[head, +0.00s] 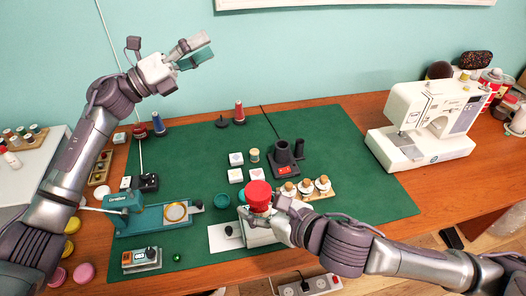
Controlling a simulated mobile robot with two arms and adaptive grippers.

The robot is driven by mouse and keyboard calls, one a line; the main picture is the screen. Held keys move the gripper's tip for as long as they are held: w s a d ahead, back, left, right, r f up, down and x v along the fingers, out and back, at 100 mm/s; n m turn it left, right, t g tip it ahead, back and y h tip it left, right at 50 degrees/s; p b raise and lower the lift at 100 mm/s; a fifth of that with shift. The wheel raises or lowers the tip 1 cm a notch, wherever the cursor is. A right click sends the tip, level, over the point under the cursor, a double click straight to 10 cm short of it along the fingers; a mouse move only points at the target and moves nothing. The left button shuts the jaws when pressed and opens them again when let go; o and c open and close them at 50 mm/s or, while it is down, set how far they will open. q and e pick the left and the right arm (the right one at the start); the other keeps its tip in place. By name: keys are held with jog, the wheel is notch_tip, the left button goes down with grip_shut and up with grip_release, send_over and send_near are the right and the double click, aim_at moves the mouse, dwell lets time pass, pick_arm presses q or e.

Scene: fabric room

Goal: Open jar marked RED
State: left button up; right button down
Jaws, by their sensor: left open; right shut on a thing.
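A container with a round red lid (259,191) stands near the front middle of the green mat (340,135). My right gripper (274,207) is shut on it from the right, just below the lid; the fingers hide part of its body. The lid appears to be on. I cannot read any marking on it. Several small jars with cork-coloured tops, one of them here (306,186), stand in a wooden holder (320,195) just behind my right gripper. My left gripper (197,49) is open and empty, raised high in front of the wall, far from the jars.
A teal device (135,217) stands on the left of the mat. A black device with a red label (284,158) is behind the jars, beside white square boxes (236,159). A white sewing machine (420,118) stands at the right. The mat's right part is clear.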

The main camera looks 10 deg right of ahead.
pick_arm(q)
jog(key=s+d+f+m+g+y, duration=0.1)
jog(key=s+d+m+g+y, duration=0.6)
jog(key=s+d+m+g, duration=0.5)
jog(key=m+t+y, duration=0.6)
jog(key=m+y, duration=0.2)
jog(key=y, duration=0.6)
send_over(263, 188)
notch_tip(263, 188, down, 10)
jog(key=shift+s+r, duration=0.1)
jog(key=shift+r, duration=0.05)
jog(key=shift+f, duration=3.9)
